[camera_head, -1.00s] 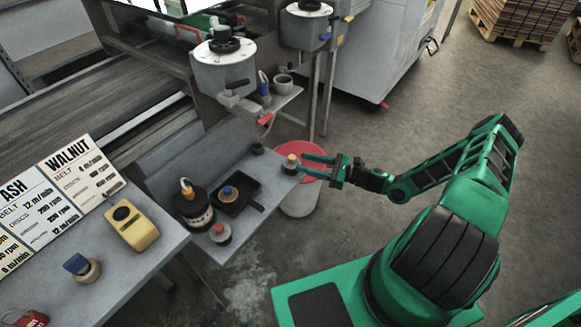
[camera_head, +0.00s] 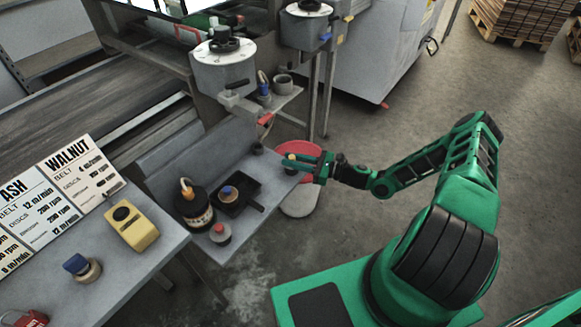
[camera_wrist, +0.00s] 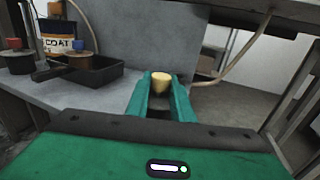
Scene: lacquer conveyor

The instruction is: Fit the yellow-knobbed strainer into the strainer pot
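The yellow-knobbed strainer (camera_head: 291,157) stands at the right end of the grey bench, its lower part dark and mostly hidden by my fingers. My gripper (camera_head: 297,162) reaches it from the right. In the wrist view the yellow knob (camera_wrist: 161,82) shows between the two green fingers, with a little space on each side, so my gripper looks open around it. A small dark round cup (camera_head: 258,149) stands near the bench's back edge, and an open grey pot (camera_head: 284,83) stands on the shelf behind. I cannot tell which is the strainer pot.
A black tray (camera_head: 246,206) holds a blue-topped piece (camera_head: 229,193). A labelled dark can (camera_head: 195,208) and a red-knobbed piece (camera_head: 220,233) stand beside it. A red-topped bin (camera_head: 300,204) stands below the bench end. A hose (camera_wrist: 236,55) hangs right of the fingers.

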